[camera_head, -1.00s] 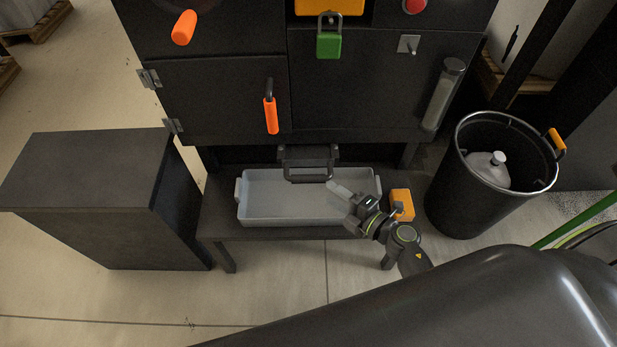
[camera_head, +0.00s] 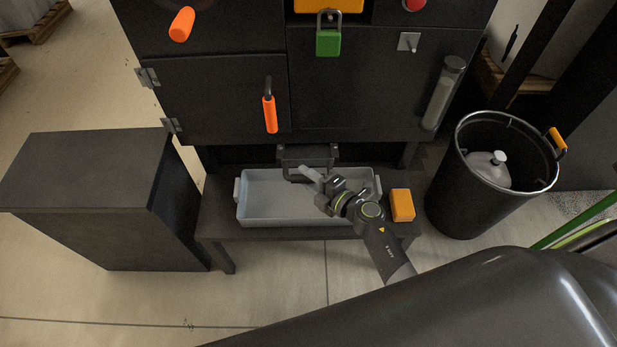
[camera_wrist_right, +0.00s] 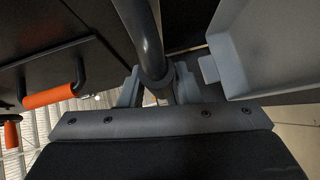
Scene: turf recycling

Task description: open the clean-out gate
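The black clean-out gate handle (camera_head: 300,176) hangs under the machine's front, above the rear edge of the grey tray (camera_head: 262,217). My right gripper (camera_head: 308,173) is at this handle, reaching in over the tray. In the right wrist view, the dark handle bar (camera_wrist_right: 146,42) runs down between the two grey fingertips (camera_wrist_right: 157,85). The fingers are apart, one on each side of the bar. Whether they press on it or leave a small gap I cannot tell. My left gripper is not in view.
The tray sits on a low dark table (camera_head: 222,229) beside an orange block (camera_head: 402,205). A black bin (camera_head: 462,210) stands at right, a dark box (camera_head: 85,170) at left. An orange-gripped handle (camera_head: 270,114) hangs on the door above, with a green padlock (camera_head: 328,43) higher up.

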